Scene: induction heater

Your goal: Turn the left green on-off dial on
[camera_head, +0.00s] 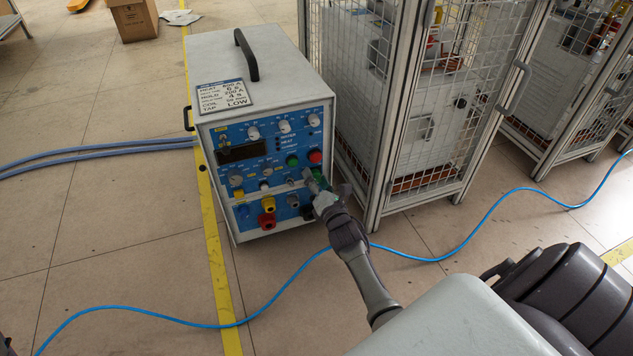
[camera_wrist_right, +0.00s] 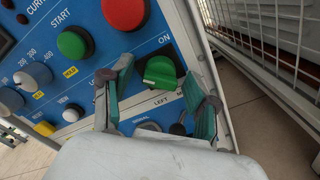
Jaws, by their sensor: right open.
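The induction heater (camera_head: 262,125) is a light grey box with a blue front panel on the floor. The green dial (camera_wrist_right: 160,72) sits at the panel's right side, below the red button, with ON printed above it and LEFT below it. My right gripper (camera_wrist_right: 166,88) is open, with one finger on each side of the green dial in the right wrist view. I cannot tell whether either finger touches it. In the head view the gripper (camera_head: 316,186) is at the panel's lower right and mostly hides the dial. My left gripper is not in view.
A green start button (camera_wrist_right: 75,42) and a red button (camera_wrist_right: 125,12) sit above the dial. A wire mesh cage (camera_head: 430,100) stands close to the heater's right. A blue cable (camera_head: 440,258) crosses the floor. Free floor lies in front on the left.

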